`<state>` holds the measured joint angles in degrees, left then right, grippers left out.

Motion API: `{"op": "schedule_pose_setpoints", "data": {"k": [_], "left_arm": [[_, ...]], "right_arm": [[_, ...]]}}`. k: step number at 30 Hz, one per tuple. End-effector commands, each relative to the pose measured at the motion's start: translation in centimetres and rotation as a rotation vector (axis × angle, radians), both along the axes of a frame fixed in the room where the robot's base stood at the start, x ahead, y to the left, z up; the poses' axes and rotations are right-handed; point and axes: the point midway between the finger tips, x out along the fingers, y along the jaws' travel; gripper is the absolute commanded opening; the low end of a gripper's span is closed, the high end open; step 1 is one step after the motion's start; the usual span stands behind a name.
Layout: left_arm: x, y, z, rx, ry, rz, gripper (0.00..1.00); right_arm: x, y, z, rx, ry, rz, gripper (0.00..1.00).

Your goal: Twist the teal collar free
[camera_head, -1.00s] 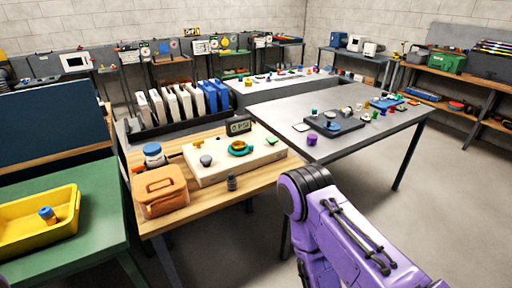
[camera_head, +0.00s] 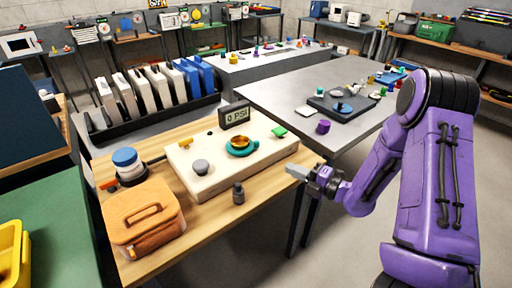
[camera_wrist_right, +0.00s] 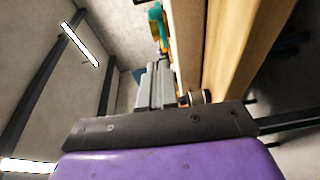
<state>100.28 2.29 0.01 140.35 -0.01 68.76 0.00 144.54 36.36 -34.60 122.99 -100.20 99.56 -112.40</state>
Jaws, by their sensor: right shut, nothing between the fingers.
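The teal collar (camera_head: 241,147) sits around an orange-brown fitting on the cream block (camera_head: 213,177) on the wooden table. It shows as a teal patch near the top of the right wrist view (camera_wrist_right: 157,22). My right gripper (camera_head: 292,170) is shut and empty at the table's right edge, to the right of the collar and apart from it. In the right wrist view its grey fingers (camera_wrist_right: 153,88) point up the picture toward the collar. My left gripper is not in view.
A gauge display reading 0 PSI (camera_head: 235,115) stands behind the block. A small dark bottle (camera_head: 238,193) stands in front of it. An orange case (camera_head: 143,215) and a blue-topped jar (camera_head: 127,163) stand at left. A grey table (camera_head: 285,92) lies behind right.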

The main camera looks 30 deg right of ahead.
Motion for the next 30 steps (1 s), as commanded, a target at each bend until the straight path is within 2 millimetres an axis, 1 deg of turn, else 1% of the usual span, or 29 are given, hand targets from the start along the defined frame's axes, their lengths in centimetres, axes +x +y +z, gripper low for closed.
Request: {"op": "schedule_pose_setpoints", "data": {"k": [2,5,15,17,18,21,24,30], "left_arm": [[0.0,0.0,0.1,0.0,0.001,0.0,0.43],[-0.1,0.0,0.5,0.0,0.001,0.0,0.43],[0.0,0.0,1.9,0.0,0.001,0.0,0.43],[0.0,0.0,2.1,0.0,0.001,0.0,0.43],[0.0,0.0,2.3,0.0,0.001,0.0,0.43],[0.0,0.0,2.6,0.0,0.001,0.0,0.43],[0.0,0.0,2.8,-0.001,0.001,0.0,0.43],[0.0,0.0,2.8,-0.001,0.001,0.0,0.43]], "right_arm": [[0.3,0.2,0.3,-0.025,-0.02,0.015,0.0],[1.6,0.8,0.3,-0.029,-0.018,0.021,0.0],[8.5,3.6,0.3,-0.028,-0.016,0.02,0.0],[9.6,4.0,0.3,-0.025,-0.017,0.019,0.0],[10.2,3.4,0.3,-0.027,-0.015,0.016,0.0],[11.6,2.8,0.2,-0.027,-0.016,0.016,0.0],[12.4,2.4,0.1,-0.026,-0.015,0.016,0.0],[12.9,2.2,0.1,-0.024,-0.015,0.016,0.0]]}}
